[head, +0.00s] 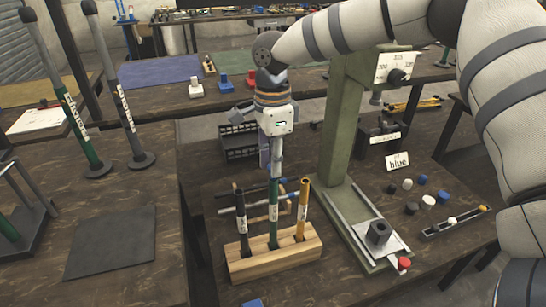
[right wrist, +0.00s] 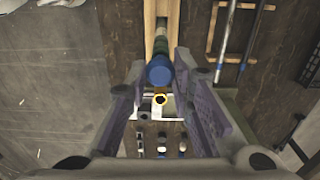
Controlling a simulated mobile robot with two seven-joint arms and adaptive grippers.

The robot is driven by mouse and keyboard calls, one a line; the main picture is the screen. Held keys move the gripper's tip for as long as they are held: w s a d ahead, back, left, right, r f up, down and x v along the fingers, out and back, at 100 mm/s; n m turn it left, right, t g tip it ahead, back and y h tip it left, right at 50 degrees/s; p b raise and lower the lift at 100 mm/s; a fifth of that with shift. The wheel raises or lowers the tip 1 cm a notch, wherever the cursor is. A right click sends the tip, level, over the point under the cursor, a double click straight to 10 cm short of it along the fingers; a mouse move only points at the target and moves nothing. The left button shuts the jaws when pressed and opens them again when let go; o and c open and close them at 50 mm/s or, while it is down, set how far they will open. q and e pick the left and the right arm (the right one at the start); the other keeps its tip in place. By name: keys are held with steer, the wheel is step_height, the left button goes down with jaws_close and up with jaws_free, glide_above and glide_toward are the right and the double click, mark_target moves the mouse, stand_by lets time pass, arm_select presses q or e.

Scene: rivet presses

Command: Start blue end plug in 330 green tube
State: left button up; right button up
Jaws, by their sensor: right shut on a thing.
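The green tube (head: 273,212) stands upright in the middle of a wooden block (head: 272,267), between a dark tube (head: 242,225) and an orange tube (head: 302,210). My right gripper (head: 274,165) points down over the green tube's top. In the right wrist view, its fingers (right wrist: 159,66) are shut on the blue end plug (right wrist: 159,72), which lines up with the green tube below it. I cannot tell whether the plug has entered the tube. The fingers hide the plug in the head view. The left gripper is not in view.
A green press (head: 343,130) stands close right of the block. Loose blue (head: 423,180), white and black plugs lie farther right, near a "blue" card (head: 397,161). A dark mat (head: 112,242) is on the left table.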

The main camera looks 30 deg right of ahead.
steer(key=shift+f, duration=0.7)
steer(key=o, duration=0.8)
steer(key=shift+o, duration=0.2)
steer(key=shift+r, duration=0.15)
step_height(320, 180, up, 12)
